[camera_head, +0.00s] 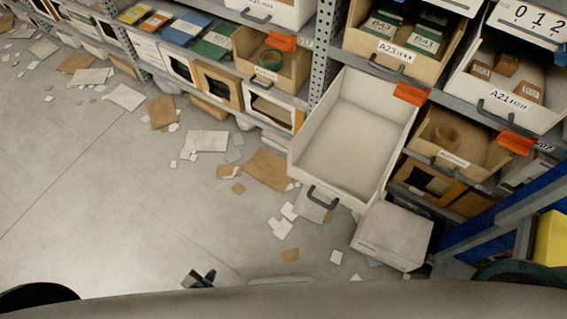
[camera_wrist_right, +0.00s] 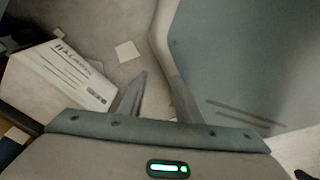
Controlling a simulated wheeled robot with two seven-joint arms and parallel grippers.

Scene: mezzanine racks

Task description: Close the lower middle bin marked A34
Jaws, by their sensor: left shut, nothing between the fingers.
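A white empty bin (camera_head: 350,130) is pulled far out from the rack and tilts down at its front in the head view. A dark handle (camera_head: 322,196) is on its front. I cannot read a label on it, so I cannot confirm A34. My left gripper (camera_head: 199,278) is small at the bottom of the head view, shut and empty, over the floor and apart from the bin. My right gripper (camera_wrist_right: 155,85) shows in the right wrist view with its fingers apart and nothing seen between them. A large grey surface fills the right of that view; I cannot tell what it is.
A pale box (camera_head: 393,232) stands on the floor below the bin's right side. Bins A23 (camera_head: 400,50) and A21 (camera_head: 505,97) are in the rack. Cardboard and paper scraps (camera_head: 268,168) litter the floor. A blue frame (camera_head: 490,220) stands at right.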

